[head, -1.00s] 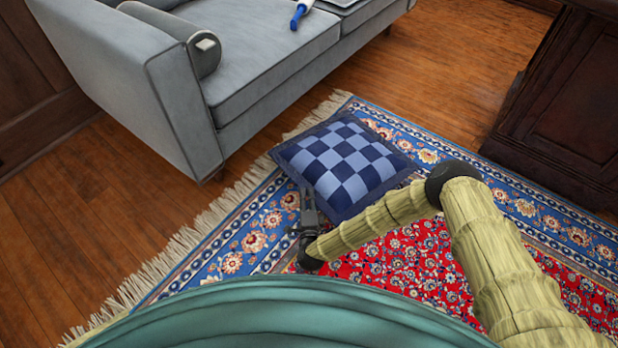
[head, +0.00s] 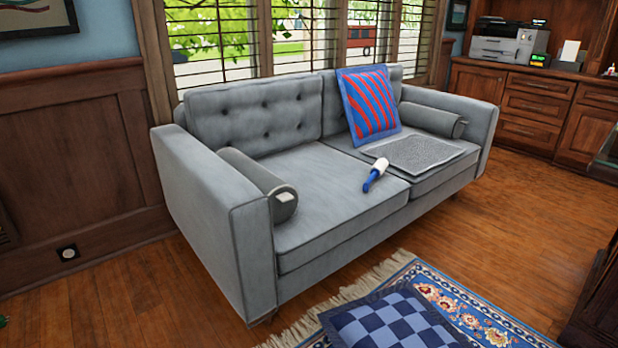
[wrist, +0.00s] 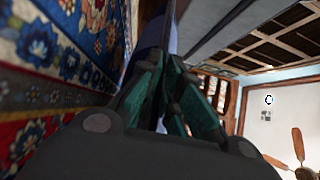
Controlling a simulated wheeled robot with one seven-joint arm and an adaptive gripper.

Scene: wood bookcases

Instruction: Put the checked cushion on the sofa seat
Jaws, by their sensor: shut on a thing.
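The checked cushion (head: 395,322), in dark and light blue squares, is at the bottom edge of the head view, at the rug's fringed end in front of the sofa. Its lower part is cut off. The grey sofa seat (head: 330,200) is behind it, with its left half bare. My gripper (wrist: 166,75) shows only in the wrist view, low beside the rug. Its fingers are shut on the cushion's edge, a dim bluish strip (wrist: 153,35) there. The grip itself is outside the head view.
A blue-handled roller (head: 375,175), a grey mat (head: 412,152) and a red-and-blue cushion (head: 370,103) are on the sofa. Grey bolsters lie by both arms, the left one (head: 262,185) nearest. Dark furniture (head: 597,300) stands at the right edge.

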